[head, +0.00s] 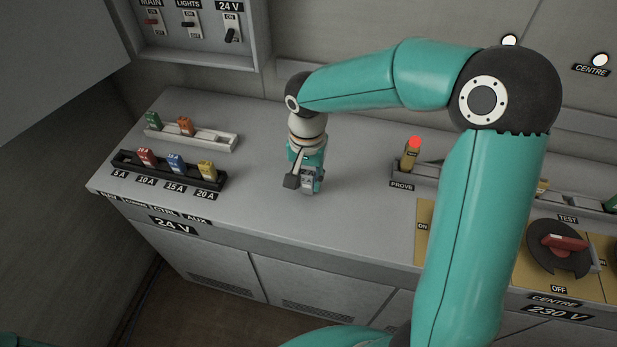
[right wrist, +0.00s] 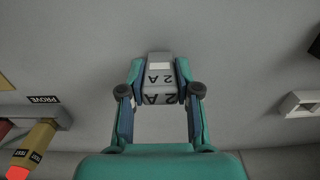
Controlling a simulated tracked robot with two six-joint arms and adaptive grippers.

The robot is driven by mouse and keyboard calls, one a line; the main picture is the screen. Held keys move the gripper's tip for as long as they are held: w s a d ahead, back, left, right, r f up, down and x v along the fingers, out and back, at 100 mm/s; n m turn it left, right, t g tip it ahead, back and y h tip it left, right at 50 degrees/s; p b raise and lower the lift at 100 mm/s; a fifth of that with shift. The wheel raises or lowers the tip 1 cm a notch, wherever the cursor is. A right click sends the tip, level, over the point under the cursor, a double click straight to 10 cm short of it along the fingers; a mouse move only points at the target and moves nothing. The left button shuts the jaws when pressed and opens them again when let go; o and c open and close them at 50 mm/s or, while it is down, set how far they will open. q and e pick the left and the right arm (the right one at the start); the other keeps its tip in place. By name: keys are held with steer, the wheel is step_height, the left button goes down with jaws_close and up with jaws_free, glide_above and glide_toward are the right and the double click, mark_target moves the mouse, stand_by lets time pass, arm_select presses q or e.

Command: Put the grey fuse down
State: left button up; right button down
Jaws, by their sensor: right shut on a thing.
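The grey fuse (right wrist: 160,95), marked 2 A, sits between the fingers of my right gripper (right wrist: 160,85) in the right wrist view. In the head view, my right gripper (head: 303,183) points down over the middle of the grey worktop (head: 255,215), shut on the fuse (head: 308,184), which is partly hidden by the fingers. The fuse is low, close to the worktop; I cannot tell whether it touches. My left gripper is not in view.
Left stand a black fuse holder (head: 169,175) with red, blue and yellow fuses and a pale rack (head: 212,138) with green and orange fuses. Right are the PROVE rack (head: 402,171), holding a red-tipped tester (head: 411,153), and a red rotary switch (head: 563,243). Worktop between is clear.

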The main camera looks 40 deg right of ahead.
mark_target(308, 173)
steer(key=shift+f, duration=0.25)
steer(key=c, duration=0.8)
jaws_free()
steer(key=shift+r, duration=0.2)
step_height(308, 173, up, 12)
steer(key=shift+f+p, duration=0.1)
steer(key=shift+p, duration=0.2)
